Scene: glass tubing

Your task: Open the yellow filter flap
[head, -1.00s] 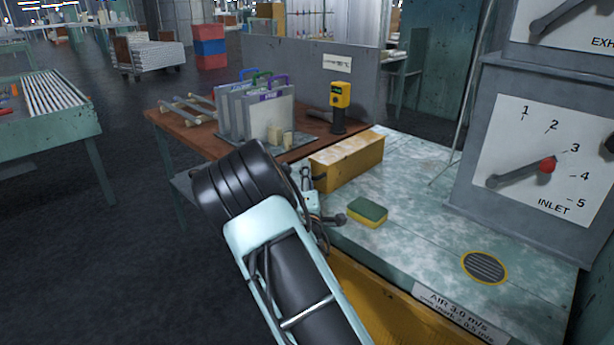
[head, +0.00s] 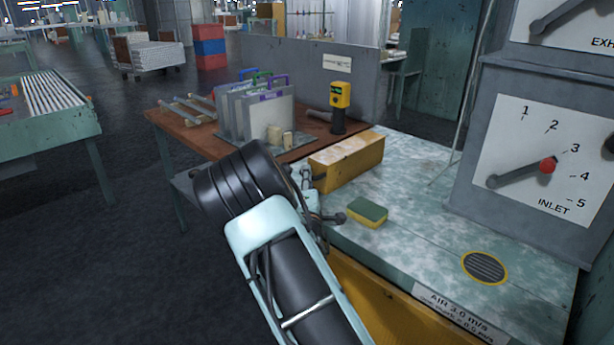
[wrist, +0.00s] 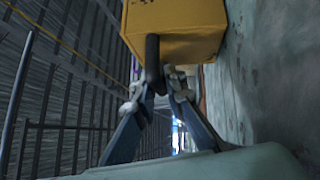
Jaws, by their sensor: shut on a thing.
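A yellow box-like housing (head: 350,158) lies along the left edge of the pale teal bench in the head view. It fills the top of the wrist view (wrist: 180,28), where a dark bar handle (wrist: 152,60) stands out from it. My gripper (wrist: 160,82) is shut on this dark handle, one finger on each side. In the head view my arm covers most of the gripper and the handle. The yellow housing looks closed. I cannot tell which of its faces is the flap.
A green and yellow sponge (head: 367,212) lies on the bench close to my gripper. A round vent with a yellow rim (head: 485,268) and the inlet dial box (head: 545,150) are to the right. A brown table (head: 185,135) with upright panels stands behind.

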